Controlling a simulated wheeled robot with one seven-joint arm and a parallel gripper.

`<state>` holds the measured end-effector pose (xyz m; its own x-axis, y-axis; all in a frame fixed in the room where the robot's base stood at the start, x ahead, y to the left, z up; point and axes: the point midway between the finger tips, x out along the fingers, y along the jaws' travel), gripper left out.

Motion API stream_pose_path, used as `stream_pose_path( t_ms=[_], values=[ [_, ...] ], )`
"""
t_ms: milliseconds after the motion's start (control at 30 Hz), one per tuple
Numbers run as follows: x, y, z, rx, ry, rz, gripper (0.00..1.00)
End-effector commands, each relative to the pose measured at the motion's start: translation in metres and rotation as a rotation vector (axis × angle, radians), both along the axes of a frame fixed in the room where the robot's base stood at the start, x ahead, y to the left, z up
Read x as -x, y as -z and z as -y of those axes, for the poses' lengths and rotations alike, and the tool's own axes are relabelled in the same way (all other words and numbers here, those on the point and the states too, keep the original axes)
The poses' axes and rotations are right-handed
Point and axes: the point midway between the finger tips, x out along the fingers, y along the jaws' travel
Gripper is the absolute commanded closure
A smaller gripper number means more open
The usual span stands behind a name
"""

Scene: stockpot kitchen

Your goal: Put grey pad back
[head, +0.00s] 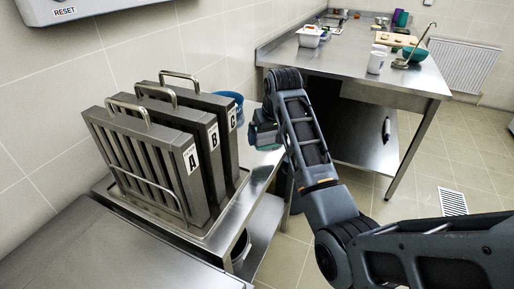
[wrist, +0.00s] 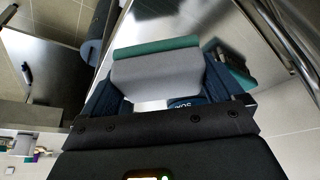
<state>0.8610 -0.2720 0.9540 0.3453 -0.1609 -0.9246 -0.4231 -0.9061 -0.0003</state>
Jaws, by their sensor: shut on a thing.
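The grey pad (wrist: 158,80), with a green layer along its far edge, is held between the two fingers of my gripper (wrist: 160,97) in the wrist view. My gripper is shut on it, above a shiny steel surface (wrist: 150,20). In the head view my gripper (head: 264,132) hangs by the right edge of the steel counter (head: 259,172), to the right of the rack, and a bit of green shows below it. Most of the pad is hidden there by the gripper. I cannot tell whether the pad touches the counter.
A wire rack (head: 150,196) holds upright steel panels marked A, B and C, left of my gripper. A blue tub (head: 233,106) stands behind them.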

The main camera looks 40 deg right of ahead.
Motion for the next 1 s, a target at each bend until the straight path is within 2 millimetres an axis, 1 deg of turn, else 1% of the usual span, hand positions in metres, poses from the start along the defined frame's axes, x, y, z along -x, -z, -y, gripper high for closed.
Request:
stream_pose_path(
  t_ms=[33, 100, 200, 333, 500, 600, 1000],
  values=[
    [-0.007, 0.004, -0.007, 0.0, -0.003, -0.001, 0.34],
    [-0.015, 0.01, -0.012, 0.0, -0.002, 0.0, 0.34],
    [-0.021, 0.015, -0.018, 0.0, -0.001, 0.0, 0.34],
    [-0.023, 0.023, -0.02, 0.0, -0.001, -0.001, 0.34],
    [-0.022, 0.046, -0.019, -0.001, 0.0, -0.002, 0.34],
    [-0.022, 0.055, -0.019, 0.0, 0.0, -0.001, 0.34],
    [-0.023, 0.061, -0.019, 0.0, 0.0, 0.001, 0.34]
  ],
)
